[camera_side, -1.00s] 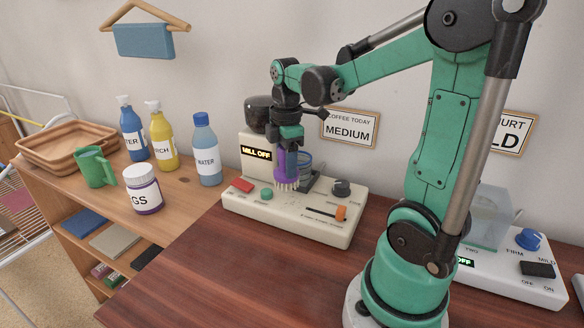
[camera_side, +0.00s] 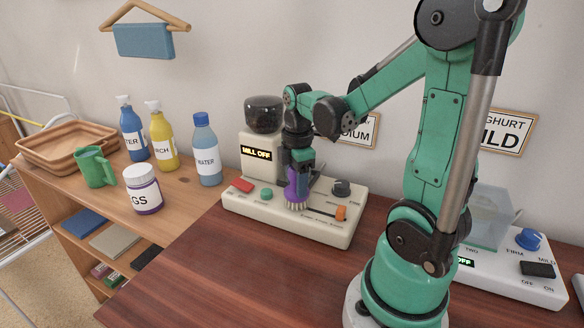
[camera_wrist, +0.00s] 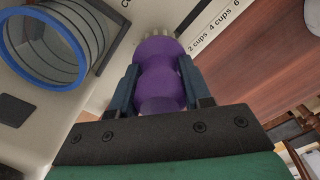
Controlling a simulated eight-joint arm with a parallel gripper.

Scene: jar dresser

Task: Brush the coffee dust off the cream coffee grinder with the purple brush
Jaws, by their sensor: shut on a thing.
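The cream coffee grinder (camera_side: 270,222) stands on the dark wood top, with a dark bean hopper and a display reading MILL OFF. My gripper (camera_side: 296,178) is shut on the purple brush (camera_side: 292,190), whose pale bristles point down at the front part of the grinder's base. In the wrist view the brush (camera_wrist: 160,70) sits between my gripper's two fingers (camera_wrist: 160,90), its bristles over the cream surface beside the cup scale. I cannot tell whether the bristles touch. A clear, blue-rimmed cup (camera_wrist: 50,50) is beside the brush. I make out no coffee dust.
The grinder base carries a red button (camera_side: 242,186), a green button (camera_side: 266,194), a black knob (camera_side: 341,188) and an orange slider (camera_side: 341,213). A second cream machine (camera_side: 500,275) stands at right. Bottles and a jar (camera_side: 143,190) stand on the left shelf. The wood top in front is clear.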

